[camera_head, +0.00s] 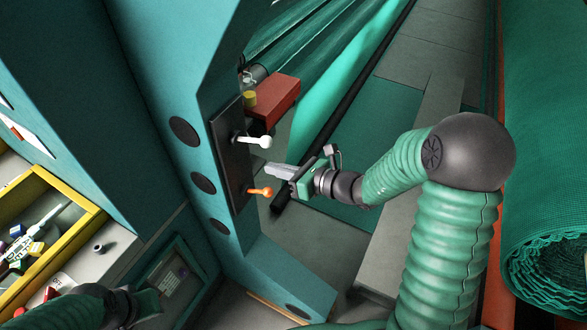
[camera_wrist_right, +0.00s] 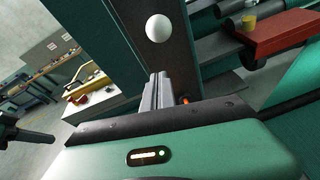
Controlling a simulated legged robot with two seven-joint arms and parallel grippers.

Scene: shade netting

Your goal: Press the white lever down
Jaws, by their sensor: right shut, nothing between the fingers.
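The white lever (camera_head: 257,141) sticks out from a dark panel (camera_head: 228,150) on the teal post and ends in a round white knob. In the right wrist view the white knob (camera_wrist_right: 158,28) shows beyond and above the fingertips. My right gripper (camera_head: 270,170) is shut and empty, its fingers toward the panel between the white lever and the orange lever (camera_head: 262,191). In the head view a gap shows between fingers and white knob. Its closed fingers also show in the wrist view (camera_wrist_right: 155,90). My left gripper (camera_head: 140,304) is at the lower left; its fingers cannot be made out.
A red block (camera_head: 275,98) juts out behind the white lever. A yellow-edged tray (camera_head: 75,232) with small items stands at the left. Open floor lies below the right gripper.

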